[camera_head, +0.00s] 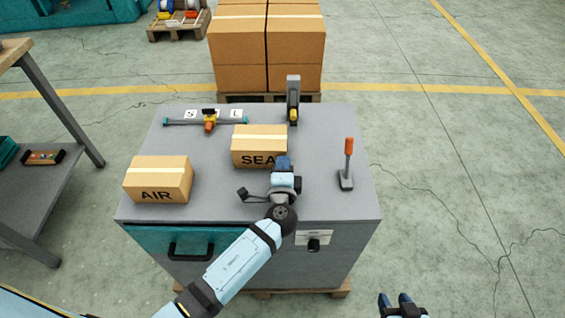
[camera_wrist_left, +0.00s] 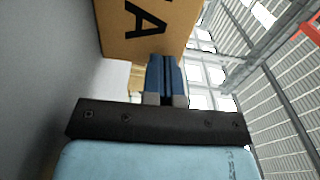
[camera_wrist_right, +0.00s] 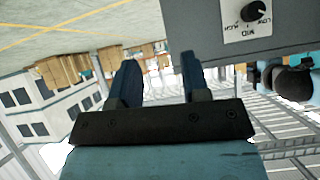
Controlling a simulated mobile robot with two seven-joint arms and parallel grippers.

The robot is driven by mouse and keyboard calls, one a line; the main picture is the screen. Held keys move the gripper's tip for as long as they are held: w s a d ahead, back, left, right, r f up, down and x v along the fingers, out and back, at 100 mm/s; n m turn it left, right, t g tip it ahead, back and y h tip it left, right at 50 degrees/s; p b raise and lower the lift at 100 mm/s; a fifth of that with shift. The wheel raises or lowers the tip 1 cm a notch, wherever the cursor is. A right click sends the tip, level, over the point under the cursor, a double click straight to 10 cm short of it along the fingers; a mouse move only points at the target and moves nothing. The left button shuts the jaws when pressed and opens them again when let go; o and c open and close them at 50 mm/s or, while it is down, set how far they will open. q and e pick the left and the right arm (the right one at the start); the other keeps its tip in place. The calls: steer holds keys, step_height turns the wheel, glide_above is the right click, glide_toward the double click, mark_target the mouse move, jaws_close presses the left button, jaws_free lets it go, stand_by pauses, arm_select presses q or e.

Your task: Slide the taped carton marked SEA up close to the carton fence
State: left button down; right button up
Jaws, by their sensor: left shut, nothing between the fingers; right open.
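My left gripper (camera_head: 283,162) is shut and empty at the right part of that front face. In the left wrist view its fingertips (camera_wrist_left: 166,60) overlap the face below the letter A; I cannot tell if they touch. A low grey bar with teal ends (camera_head: 180,122), apparently the carton fence, lies behind and left of the carton, with a gap between. My right gripper (camera_head: 397,301) is open and empty, off the cabinet's front right.
A taped carton marked AIR (camera_head: 158,183) stands at the front left. A grey upright device (camera_head: 293,95) stands behind the SEA carton, and an orange-topped lever (camera_head: 348,160) to its right. Large stacked cartons (camera_head: 240,45) stand beyond the cabinet (camera_head: 215,208).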

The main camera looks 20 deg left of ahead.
mark_target(254, 140)
arm_select(q)
steer(key=w+a, duration=0.2)
steer(key=a, duration=0.1)
steer(key=w+a+b, duration=0.1)
steer(key=w+a, duration=0.1)
steer(key=a, duration=0.1)
steer(key=w+a+b, duration=0.1)
steer(key=w+a, duration=0.1)
steer(key=a, duration=0.2)
steer(key=shift+a, duration=0.15)
arm_select(e)
steer(key=shift+w+a+f, duration=0.15)
steer(key=shift+a+f, duration=0.25)
steer(key=shift+f, duration=0.1)
steer(key=shift+d+f, duration=0.1)
